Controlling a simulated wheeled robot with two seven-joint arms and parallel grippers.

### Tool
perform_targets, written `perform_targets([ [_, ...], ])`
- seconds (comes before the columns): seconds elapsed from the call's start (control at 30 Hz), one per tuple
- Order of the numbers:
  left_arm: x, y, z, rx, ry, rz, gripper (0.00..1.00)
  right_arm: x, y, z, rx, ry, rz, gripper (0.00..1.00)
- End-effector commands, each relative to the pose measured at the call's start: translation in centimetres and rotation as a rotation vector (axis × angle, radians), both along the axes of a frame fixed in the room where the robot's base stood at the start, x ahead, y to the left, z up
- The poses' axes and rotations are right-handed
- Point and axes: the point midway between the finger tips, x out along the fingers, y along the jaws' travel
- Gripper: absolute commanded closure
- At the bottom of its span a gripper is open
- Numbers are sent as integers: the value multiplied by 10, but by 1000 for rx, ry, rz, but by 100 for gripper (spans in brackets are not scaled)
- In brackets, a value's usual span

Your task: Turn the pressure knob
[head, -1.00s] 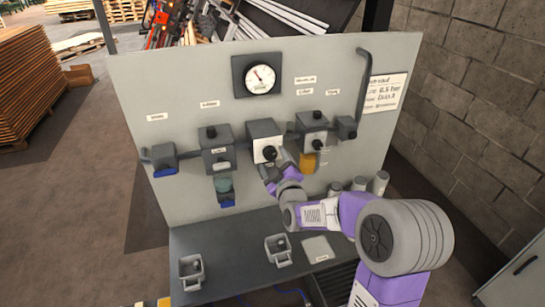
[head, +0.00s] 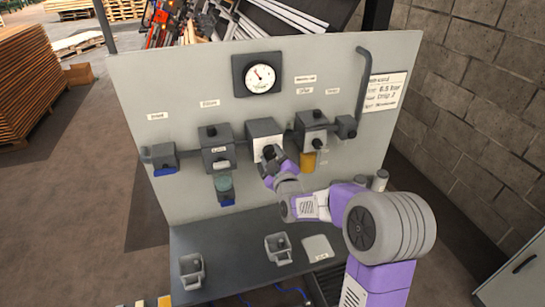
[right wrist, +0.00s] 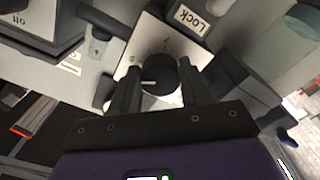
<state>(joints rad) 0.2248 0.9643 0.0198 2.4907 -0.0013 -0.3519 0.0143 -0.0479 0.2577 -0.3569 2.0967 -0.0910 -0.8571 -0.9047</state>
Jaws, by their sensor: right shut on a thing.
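The black pressure knob (right wrist: 158,74) sits on a pale square dial face in the right wrist view, with a white mark pointing left. In the head view the regulator block (head: 263,129) that carries it is at the middle of the upright panel, and the knob is largely covered by my gripper. My right gripper (head: 269,156) reaches up to the block from below. In the right wrist view its two dark fingers (right wrist: 160,82) stand on either side of the knob, shut on it. My left gripper is not in view.
A round gauge (head: 259,78) is above the regulator. Valve units (head: 217,150) (head: 312,122) flank it along a pipe. An amber bowl (head: 308,161) hangs at the right. Grey holders (head: 191,271) (head: 278,249) stand on the shelf below. A notice (head: 385,92) is at the right.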

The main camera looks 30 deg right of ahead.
Motion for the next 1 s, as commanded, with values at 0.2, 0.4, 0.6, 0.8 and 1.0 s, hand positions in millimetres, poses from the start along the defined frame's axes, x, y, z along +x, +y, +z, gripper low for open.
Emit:
perform_targets([
  [0.2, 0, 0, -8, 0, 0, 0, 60, 0, 0, -2, 38, -10, -1, 85],
  [0.4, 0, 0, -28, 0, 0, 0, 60, 0, 0, -4, 142, -38, 0, 85],
  [0.6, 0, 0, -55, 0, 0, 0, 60, 0, 1, -5, 308, -78, 0, 85],
  [0.8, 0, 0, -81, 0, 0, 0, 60, 0, 1, -6, 494, -122, -1, 85],
  [1.0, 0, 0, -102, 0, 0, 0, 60, 0, 2, -5, 673, -164, -1, 85],
])
